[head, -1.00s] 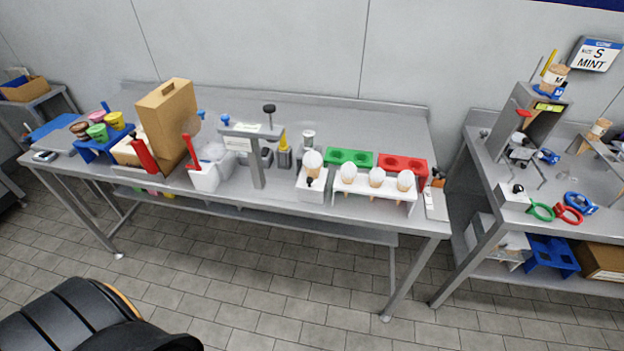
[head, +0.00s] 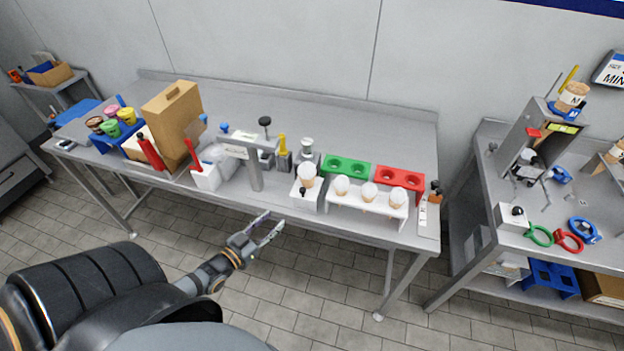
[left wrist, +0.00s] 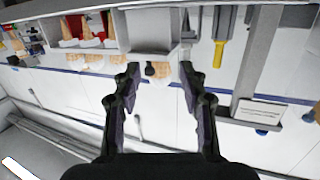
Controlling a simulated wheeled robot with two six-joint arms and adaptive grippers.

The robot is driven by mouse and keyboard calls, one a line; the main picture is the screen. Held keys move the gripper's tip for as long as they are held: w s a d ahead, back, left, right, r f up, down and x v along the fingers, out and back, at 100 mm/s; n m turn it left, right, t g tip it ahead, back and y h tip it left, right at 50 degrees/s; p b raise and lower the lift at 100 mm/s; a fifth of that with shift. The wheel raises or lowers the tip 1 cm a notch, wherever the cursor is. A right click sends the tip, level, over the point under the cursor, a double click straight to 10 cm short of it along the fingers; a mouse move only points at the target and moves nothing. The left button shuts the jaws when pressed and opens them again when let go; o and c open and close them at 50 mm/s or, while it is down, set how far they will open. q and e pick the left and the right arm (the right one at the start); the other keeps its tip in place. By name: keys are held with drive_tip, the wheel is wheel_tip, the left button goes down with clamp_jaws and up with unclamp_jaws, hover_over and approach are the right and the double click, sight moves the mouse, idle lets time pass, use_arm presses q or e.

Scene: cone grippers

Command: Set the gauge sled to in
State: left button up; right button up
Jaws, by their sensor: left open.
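No part is plainly marked as the gauge sled. A likely candidate is the pale block (head: 312,194) with a small black knob (head: 303,190) on its front, at the front edge of the middle table; a cone stands at it. The block (left wrist: 150,30) and a dark knob (left wrist: 150,70) also show in the left wrist view, beyond and between my fingertips. My left gripper (head: 275,224) is open and empty in front of the table edge; its fingers (left wrist: 158,75) touch nothing that I can see. My right gripper is not in view.
A grey post with a labelled crossbar (head: 255,175) stands left of the block. A white rack (head: 365,208) with several cones stands to its right, before green (head: 346,166) and red (head: 400,178) holders. A tall cardboard box (head: 172,120) stands further left. The table's back is clear.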

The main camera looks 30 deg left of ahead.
use_arm(q)
drive_tip(key=t+h, duration=0.1)
approach(301, 192)
drive_tip(key=w, duration=0.3)
drive_tip(key=w+b, duration=0.1)
drive_tip(key=w, duration=0.1)
drive_tip(key=w+d+b, duration=0.1)
drive_tip(key=w, duration=0.2)
drive_tip(key=shift+w+d, duration=0.1)
drive_tip(key=shift+w, duration=0.2)
drive_tip(key=shift+w+r, duration=0.1)
drive_tip(key=shift+w, duration=0.3)
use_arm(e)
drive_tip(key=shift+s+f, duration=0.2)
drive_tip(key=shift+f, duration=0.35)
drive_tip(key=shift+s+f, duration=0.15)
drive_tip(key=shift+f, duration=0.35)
use_arm(q)
drive_tip(key=shift+c, duration=0.5)
clamp_jaws()
